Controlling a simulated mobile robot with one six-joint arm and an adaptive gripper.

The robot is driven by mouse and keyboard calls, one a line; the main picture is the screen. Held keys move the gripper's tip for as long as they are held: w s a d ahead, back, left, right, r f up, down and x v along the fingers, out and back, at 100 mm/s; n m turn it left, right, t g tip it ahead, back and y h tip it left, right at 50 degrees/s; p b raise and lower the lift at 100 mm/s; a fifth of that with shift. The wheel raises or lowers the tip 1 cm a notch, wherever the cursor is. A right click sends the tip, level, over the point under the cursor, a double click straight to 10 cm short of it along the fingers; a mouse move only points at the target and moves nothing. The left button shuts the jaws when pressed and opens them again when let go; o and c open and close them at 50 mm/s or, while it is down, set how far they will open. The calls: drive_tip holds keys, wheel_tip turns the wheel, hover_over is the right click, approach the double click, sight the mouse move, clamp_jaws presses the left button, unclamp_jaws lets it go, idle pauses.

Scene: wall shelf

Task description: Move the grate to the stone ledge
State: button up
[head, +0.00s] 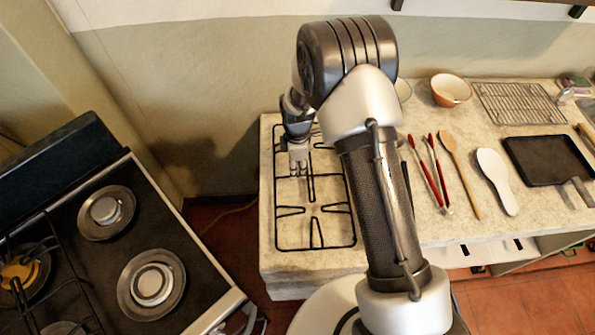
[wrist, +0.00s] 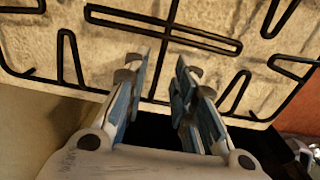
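The grate (head: 316,248), a black wire frame with inner prongs, lies flat on the left end of the pale stone ledge (head: 375,262). My gripper (head: 298,168) points down over the far left part of the grate. In the wrist view, my gripper (wrist: 160,76) has its two fingers apart with nothing between them. The grate (wrist: 165,42) shows beyond the fingertips, lying on the stone. I cannot tell how much height separates the fingertips from the bars. My arm hides part of the ledge right of the grate.
A stove stands at left with bare burners (head: 151,284) and another black grate at its left edge. On the ledge are red tongs (head: 428,172), a wooden spoon (head: 458,172), a white spatula (head: 494,178), a dark pan (head: 548,160), a bowl (head: 451,90) and a wire rack (head: 518,103).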

drive_tip(key=s+d+r+m+t+p, duration=0.1)
drive_tip(key=s+d+r+m, duration=0.15)
drive_tip(key=r, duration=0.75)
drive_tip(key=s+d+r+m, duration=0.2)
drive_tip(key=s+r+m, duration=0.15)
drive_tip(key=r, duration=0.65)
drive_tip(key=s+d+r+m+t+p, duration=0.1)
drive_tip(key=s+d+r+m, duration=0.15)
drive_tip(key=r, duration=0.75)
drive_tip(key=s+d+r+m+t, duration=0.1)
drive_tip(key=s+d+r+m, duration=0.1)
drive_tip(key=s, duration=0.8)
drive_tip(key=s+d+r+m+t, duration=0.1)
drive_tip(key=s+r+m, duration=0.3)
drive_tip(key=s+m, duration=0.3)
drive_tip(key=s, duration=0.2)
drive_tip(key=shift+s+d+r+t, duration=0.25)
drive_tip(key=shift+s+d+t, duration=0.05)
drive_tip(key=shift+s+d, duration=0.1)
drive_tip(key=shift+a+m, duration=0.1)
drive_tip(key=shift+m, duration=0.15)
